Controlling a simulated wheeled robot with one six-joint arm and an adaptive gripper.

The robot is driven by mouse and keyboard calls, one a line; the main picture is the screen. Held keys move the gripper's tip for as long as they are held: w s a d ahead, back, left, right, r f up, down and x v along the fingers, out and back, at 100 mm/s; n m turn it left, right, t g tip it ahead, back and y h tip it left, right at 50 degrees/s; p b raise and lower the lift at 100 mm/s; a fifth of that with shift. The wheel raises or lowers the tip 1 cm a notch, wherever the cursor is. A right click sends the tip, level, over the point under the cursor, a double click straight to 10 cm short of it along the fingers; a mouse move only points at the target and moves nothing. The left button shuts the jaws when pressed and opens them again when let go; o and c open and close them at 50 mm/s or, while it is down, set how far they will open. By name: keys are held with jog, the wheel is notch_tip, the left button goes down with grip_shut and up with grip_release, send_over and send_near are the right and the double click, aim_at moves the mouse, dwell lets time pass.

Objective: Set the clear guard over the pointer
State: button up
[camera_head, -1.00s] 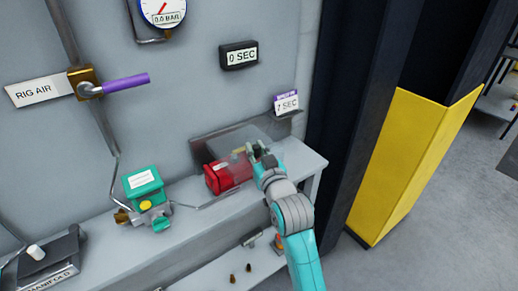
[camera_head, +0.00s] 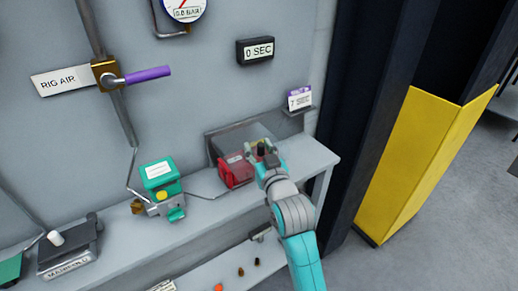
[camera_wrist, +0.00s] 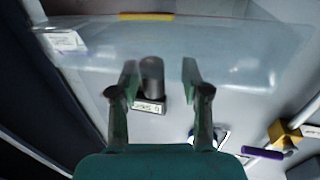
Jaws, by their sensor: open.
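In the wrist view, my two green-tipped fingers (camera_wrist: 158,85) stand apart on either side of a black cylindrical knob (camera_wrist: 151,75). The clear guard (camera_wrist: 225,55) is a wide see-through sheet behind the knob in the wrist view. Finger contact with the knob cannot be told. The pointer is not clearly visible, and whether the guard covers it cannot be told.
A green-topped unit (camera_head: 160,173) stands left on the grey bench (camera_head: 310,158). A RIG AIR valve with a purple lever (camera_head: 148,74) and a 0 SEC display (camera_head: 255,50) are on the wall. A dark post with a yellow guard (camera_head: 425,150) stands right. Small parts lie on the lower shelf.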

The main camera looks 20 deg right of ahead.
jog(key=s, duration=1.2)
jog(key=shift+d, duration=0.3)
jog(key=s+d+f+g, duration=0.1)
jog(key=s+f, duration=0.8)
jog(key=f, duration=0.1)
jog(key=s+d+f+g, duration=0.1)
jog(key=s+f, duration=0.3)
jog(key=s, duration=1.1)
jog(key=s+d+f+g+h, duration=0.1)
jog(key=s+f, duration=0.3)
jog(key=s, duration=1.2)
jog(key=shift+s+m, duration=0.3)
jog(key=shift+d+f, duration=0.1)
